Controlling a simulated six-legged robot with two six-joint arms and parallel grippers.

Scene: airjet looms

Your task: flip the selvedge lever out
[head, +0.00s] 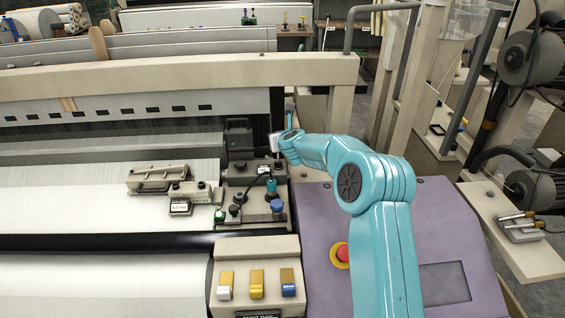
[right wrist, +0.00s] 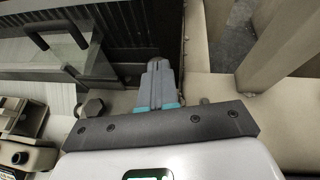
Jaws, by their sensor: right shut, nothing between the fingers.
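My right gripper (head: 277,146) is over the right end of the loom, beside the grey selvedge unit (head: 240,178) with its dark knobs and a small teal cap. In the right wrist view the fingers (right wrist: 158,75) are together and empty, in front of a dark ribbed panel. My left gripper is not in view.
A dark block with a handle (head: 238,136) stands just left of the gripper, and it also shows in the right wrist view (right wrist: 75,50). A hex bolt (right wrist: 93,107) is close by. A purple cover (head: 320,225) with a red button (head: 343,252) lies below my arm.

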